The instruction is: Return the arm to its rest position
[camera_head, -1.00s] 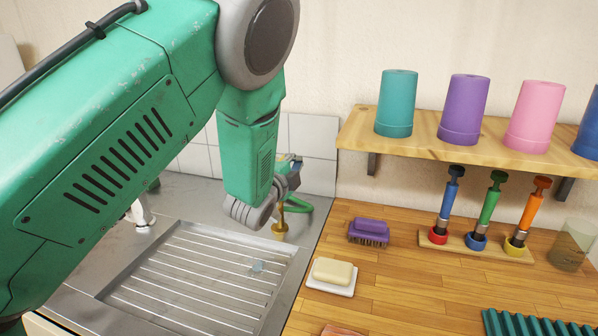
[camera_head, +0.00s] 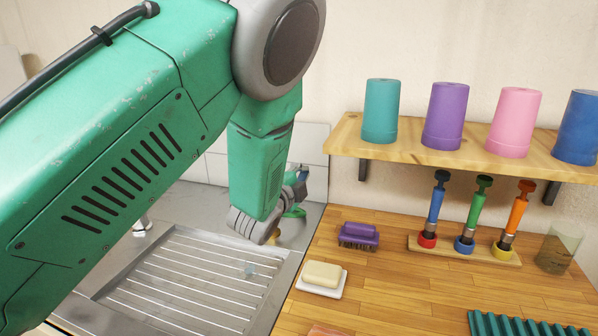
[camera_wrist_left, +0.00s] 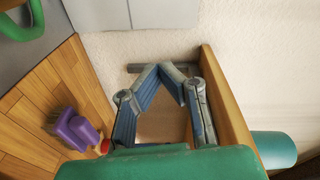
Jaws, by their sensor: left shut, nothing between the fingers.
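My left arm comes in from the left and fills much of the head view. My left gripper (camera_head: 299,184) is mostly hidden behind my own wrist, above the back right of the metal sink area. In the left wrist view, its two blue-padded fingers (camera_wrist_left: 172,74) meet at the tips with nothing between them. They are close to the wooden shelf (camera_wrist_left: 222,98) in that view, and I cannot tell the gap. My right gripper is not in view.
The wooden shelf (camera_head: 420,150) holds several cups upside down. On the wooden counter (camera_head: 400,290) are a purple brush (camera_head: 358,236), soap (camera_head: 322,275) on a white dish, colored tools in a stand (camera_head: 465,250) and a glass (camera_head: 557,247). The ribbed drainboard (camera_head: 190,285) is clear.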

